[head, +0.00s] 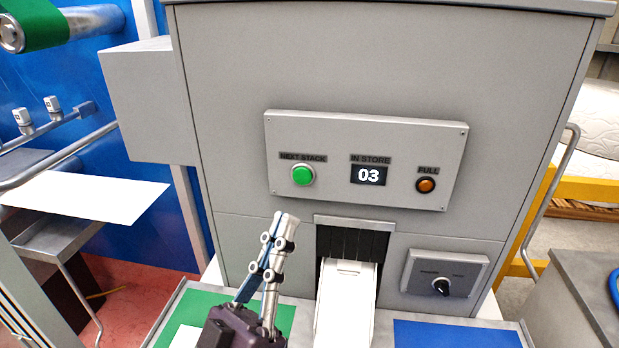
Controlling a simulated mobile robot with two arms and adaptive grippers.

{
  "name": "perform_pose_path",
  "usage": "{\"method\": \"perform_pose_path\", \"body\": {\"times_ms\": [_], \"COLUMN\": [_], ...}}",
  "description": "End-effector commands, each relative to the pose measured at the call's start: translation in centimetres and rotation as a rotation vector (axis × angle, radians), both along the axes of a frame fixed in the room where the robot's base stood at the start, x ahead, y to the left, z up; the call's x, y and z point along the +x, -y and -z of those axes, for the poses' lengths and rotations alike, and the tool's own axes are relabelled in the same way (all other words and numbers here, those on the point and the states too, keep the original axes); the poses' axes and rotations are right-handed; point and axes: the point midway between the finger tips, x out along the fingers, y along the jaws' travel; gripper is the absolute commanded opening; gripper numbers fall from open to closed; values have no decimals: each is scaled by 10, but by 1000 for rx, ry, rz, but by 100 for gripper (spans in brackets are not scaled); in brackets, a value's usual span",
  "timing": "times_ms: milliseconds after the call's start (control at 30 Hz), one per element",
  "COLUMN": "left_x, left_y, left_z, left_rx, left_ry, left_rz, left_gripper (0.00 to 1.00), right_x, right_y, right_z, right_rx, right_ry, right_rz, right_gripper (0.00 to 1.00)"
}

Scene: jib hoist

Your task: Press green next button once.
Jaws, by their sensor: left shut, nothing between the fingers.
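The green round button (302,175) sits under the label "NEXT STACK" on the left of a grey panel (322,135) on the machine front. My left gripper (287,218) is shut and empty, its fingers pointing up. In the picture its tips lie below the green button, with a gap between them. The display (369,175) under "IN STORE" reads 03. An orange round lamp or button (426,185) labelled "FULL" is at the panel's right. My right gripper does not show.
Below the panel is a dark slot (354,244) with a white chute or stack (346,300) coming out. A black knob (440,287) sits at right. A green mat (200,309) and a blue mat (455,335) lie in front. A white sheet (90,198) is at left.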

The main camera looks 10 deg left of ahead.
Motion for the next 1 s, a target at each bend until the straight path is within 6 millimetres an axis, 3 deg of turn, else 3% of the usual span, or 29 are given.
{"method": "perform_pose_path", "body": {"times_ms": [467,1000], "left_x": [4,72], "left_y": [0,0], "left_z": [-2,-2], "left_rx": [-4,-2], "left_ry": [10,9], "left_rz": [1,1], "left_gripper": [0,0], "right_x": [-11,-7], "right_y": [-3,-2], "right_z": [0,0], "right_rx": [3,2], "right_ry": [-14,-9], "right_rz": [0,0], "right_gripper": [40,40]}}
